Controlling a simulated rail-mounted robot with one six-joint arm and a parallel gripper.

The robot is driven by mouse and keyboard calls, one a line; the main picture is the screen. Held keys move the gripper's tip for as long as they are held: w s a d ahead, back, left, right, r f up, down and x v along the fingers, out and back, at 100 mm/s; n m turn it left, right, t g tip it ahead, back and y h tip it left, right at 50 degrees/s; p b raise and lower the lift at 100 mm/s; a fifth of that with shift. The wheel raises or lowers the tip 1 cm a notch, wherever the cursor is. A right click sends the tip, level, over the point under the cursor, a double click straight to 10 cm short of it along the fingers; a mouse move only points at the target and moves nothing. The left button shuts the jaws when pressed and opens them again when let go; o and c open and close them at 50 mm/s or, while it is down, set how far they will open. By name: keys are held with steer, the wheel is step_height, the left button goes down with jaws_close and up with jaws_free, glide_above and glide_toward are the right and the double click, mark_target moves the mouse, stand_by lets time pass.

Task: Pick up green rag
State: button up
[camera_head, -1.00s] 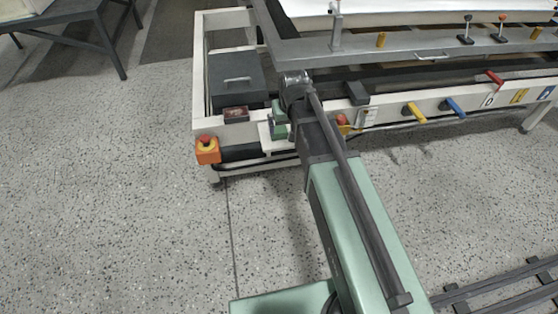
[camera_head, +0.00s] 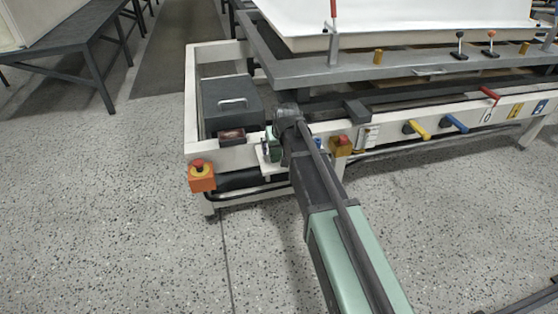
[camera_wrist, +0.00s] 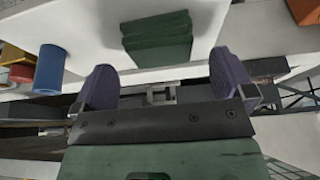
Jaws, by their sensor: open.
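The green rag (camera_wrist: 158,40) is a folded, layered dark green pad. It lies on a white surface (camera_wrist: 207,18) in the upper middle of the wrist view. My gripper (camera_wrist: 165,78) is open, its two purple fingers set wide apart below the rag in the picture. The rag appears beyond the fingertips, with nothing between the fingers holding it. In the head view my arm reaches to the left end of the white-framed bench (camera_head: 190,110). There my arm's end hides the fingers, and I cannot clearly make out the rag.
In the wrist view a blue cylinder (camera_wrist: 50,68) stands left of the rag, and an orange block (camera_wrist: 305,11) is at upper right. In the head view a grey box (camera_head: 230,103), a dark red box (camera_head: 231,137) and an orange emergency-stop box (camera_head: 202,178) are near my arm's end.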

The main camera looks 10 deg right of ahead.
mark_target(279, 150)
steer(key=b+x, duration=0.1)
steer(key=x, duration=0.2)
steer(key=shift+f+b, duration=0.25)
steer(key=shift+b, duration=0.1)
steer(key=shift+r, duration=0.25)
steer(key=shift+s, duration=0.1)
steer(key=c, duration=1)
step_height(279, 150, up, 20)
steer(key=p, duration=2)
steer(key=shift+c, duration=0.2)
